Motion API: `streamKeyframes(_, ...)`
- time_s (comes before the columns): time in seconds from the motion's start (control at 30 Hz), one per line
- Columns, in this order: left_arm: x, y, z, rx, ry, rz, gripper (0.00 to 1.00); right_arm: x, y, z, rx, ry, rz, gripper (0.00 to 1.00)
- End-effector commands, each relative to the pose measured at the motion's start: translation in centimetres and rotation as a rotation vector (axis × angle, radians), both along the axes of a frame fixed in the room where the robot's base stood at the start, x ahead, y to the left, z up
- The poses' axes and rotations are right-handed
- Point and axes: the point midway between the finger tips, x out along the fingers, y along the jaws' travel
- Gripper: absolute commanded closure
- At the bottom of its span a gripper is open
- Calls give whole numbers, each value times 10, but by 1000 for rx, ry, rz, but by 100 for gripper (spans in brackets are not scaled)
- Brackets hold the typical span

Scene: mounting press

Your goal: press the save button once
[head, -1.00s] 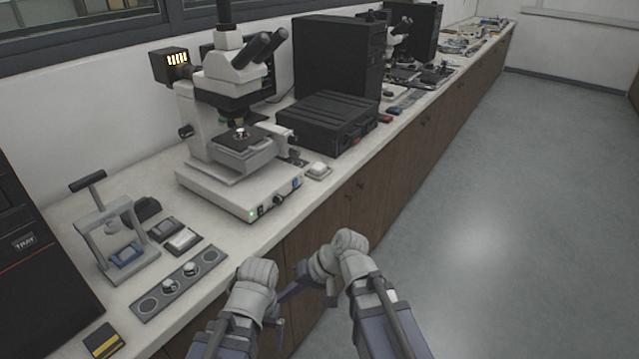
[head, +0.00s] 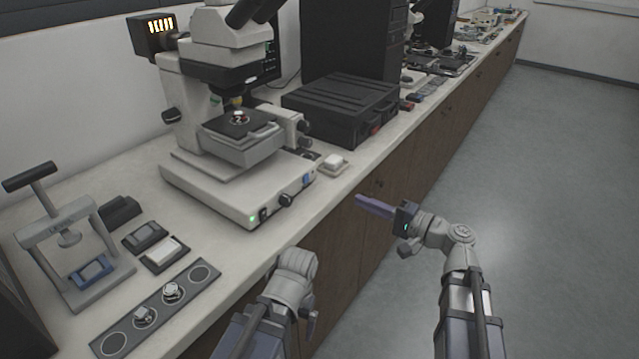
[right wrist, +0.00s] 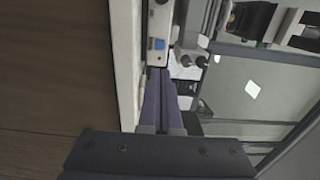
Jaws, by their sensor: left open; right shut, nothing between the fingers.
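A small pad with a raised white button (head: 333,161) sits at the bench's front edge, right of the microscope (head: 225,185); no label is readable, so I cannot tell if it is the save button. My right gripper (head: 364,202) is shut and empty, apart from the pad, in front of the bench edge and pointing left. Its closed purple fingers show in the right wrist view (right wrist: 163,80), pointing toward the microscope base. My left gripper (head: 295,265) is low in front of the bench, open, its fingers mostly hidden by its own wrist.
The microscope base has a blue switch (head: 306,180) and a knob on its front. A black case (head: 340,105) stands behind the pad. A hand press (head: 70,240), small trays and a dark strip (head: 155,305) with metal mounts lie at the left. The floor at right is clear.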

Motion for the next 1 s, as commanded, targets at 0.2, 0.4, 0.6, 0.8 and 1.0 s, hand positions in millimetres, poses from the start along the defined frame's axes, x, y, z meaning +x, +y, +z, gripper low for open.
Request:
streamKeyframes(0.2,0,0,0,0,0,0,6,4,6,0,-1,1,3,100)
streamKeyframes(0.4,0,0,0,0,0,0,6,24,32,0,-2,0,6,100)
streamKeyframes(0.6,0,0,0,0,0,0,6,48,66,0,-2,0,6,100)
streamKeyframes(0.8,0,0,0,0,0,0,6,68,93,0,-2,0,5,100)
streamKeyframes(1.0,0,0,0,0,0,0,6,79,109,0,-2,0,3,100)
